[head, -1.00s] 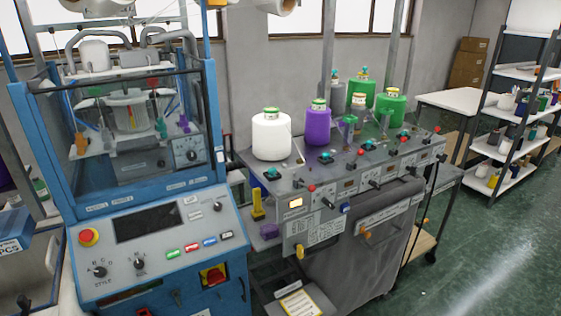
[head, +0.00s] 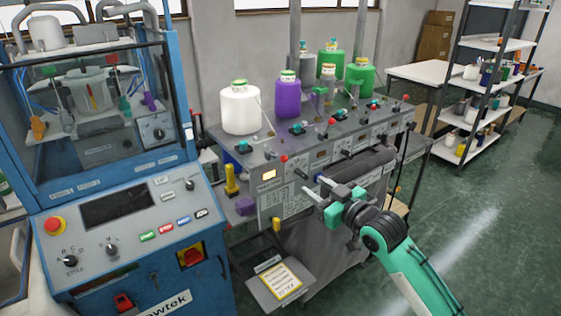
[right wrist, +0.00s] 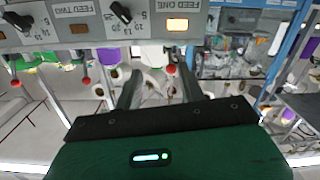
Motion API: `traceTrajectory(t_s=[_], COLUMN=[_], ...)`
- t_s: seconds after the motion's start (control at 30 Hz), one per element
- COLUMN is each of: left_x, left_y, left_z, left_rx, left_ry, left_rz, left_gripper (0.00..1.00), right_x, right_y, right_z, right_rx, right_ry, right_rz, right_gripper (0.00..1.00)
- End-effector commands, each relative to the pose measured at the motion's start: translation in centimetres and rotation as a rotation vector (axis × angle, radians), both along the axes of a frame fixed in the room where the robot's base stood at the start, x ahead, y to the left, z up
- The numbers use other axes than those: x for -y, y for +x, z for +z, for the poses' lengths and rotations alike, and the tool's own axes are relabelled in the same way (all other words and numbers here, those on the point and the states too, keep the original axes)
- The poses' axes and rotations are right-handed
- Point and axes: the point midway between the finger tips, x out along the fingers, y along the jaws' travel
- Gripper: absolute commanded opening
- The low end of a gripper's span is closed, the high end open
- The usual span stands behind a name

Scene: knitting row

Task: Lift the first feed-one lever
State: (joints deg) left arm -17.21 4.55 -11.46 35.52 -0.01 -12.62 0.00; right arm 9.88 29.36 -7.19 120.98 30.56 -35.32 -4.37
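The feed-one lever is a small red-knobbed lever (head: 284,158) at the front top edge of the grey feeder unit, above a lit amber display. In the right wrist view, which looks upside down, a red knob (right wrist: 170,70) appears between my fingers beside the FEED ONE label (right wrist: 177,24). My right gripper (head: 314,190) is in front of the feeder's panel, lower and to the right of the lever in the head view. Its fingers are apart in the right wrist view (right wrist: 158,86), with nothing visibly gripped. My left gripper is out of view.
More red-knobbed levers, such as one at the middle (head: 332,121), line the feeder top. A blue control machine (head: 120,250) is at left. The green floor at right is clear.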

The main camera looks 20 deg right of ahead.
Motion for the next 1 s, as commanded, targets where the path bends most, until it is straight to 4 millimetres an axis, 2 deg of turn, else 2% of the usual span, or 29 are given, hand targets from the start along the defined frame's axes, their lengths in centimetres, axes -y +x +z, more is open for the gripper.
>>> traceTrajectory(t_s=[0.03, 0.1, 0.27, 0.37, 0.7, 1.0], left_x=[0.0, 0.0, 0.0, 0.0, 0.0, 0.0], left_y=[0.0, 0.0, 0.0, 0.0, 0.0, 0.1], left_z=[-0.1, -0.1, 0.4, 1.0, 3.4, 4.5], left_rx=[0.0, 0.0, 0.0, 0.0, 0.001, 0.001], left_ry=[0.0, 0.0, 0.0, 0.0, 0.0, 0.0], left_rz=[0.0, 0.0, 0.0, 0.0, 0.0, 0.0], left_gripper=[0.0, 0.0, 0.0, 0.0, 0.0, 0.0], right_x=[-0.5, -0.9, -1.5, -2.1, -4.8, -6.3], right_y=[-0.7, -1.2, -0.7, 0.7, 7.2, 10.6], right_z=[1.6, 2.8, 3.7, 3.9, 3.9, 3.6], right_rx=[0.027, 0.046, 0.056, 0.057, 0.055, 0.054], right_ry=[-0.004, -0.007, -0.006, -0.004, -0.005, -0.006], right_rz=[0.018, 0.033, 0.04, 0.04, 0.039, 0.04], right_gripper=[0.4, 0.4, 0.4, 0.4, 0.4, 0.4])
